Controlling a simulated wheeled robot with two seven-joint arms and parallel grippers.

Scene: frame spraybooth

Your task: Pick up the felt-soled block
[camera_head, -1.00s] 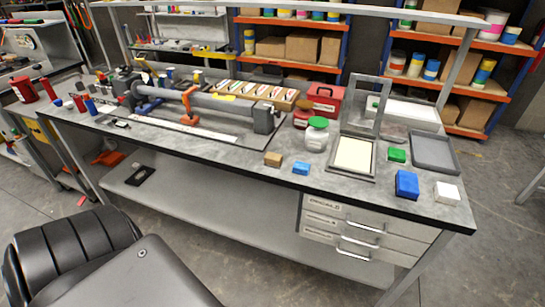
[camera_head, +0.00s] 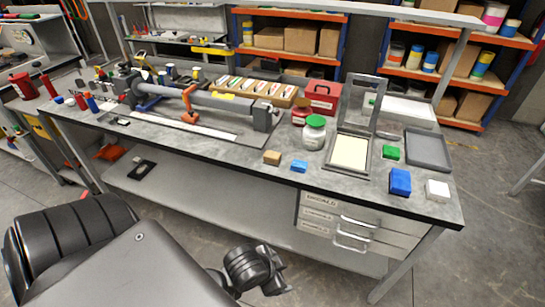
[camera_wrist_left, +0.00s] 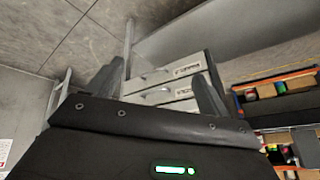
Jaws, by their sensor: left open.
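Several small blocks lie on the workbench in the head view, and I cannot tell from their tops which has a felt sole. A tan block (camera_head: 272,157) and a flat blue block (camera_head: 299,166) lie near the front edge. A green block (camera_head: 390,152), a taller blue block (camera_head: 400,181) and a white block (camera_head: 437,190) stand at the right. My left gripper (camera_wrist_left: 158,72) is open and empty, with the drawers beyond its fingers in the left wrist view. A dark arm end of mine shows low in the head view, below the bench top. My right gripper is out of view.
The grey bench (camera_head: 230,165) has drawers (camera_head: 345,222) under its right end. A lower shelf (camera_head: 205,207) runs beneath.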

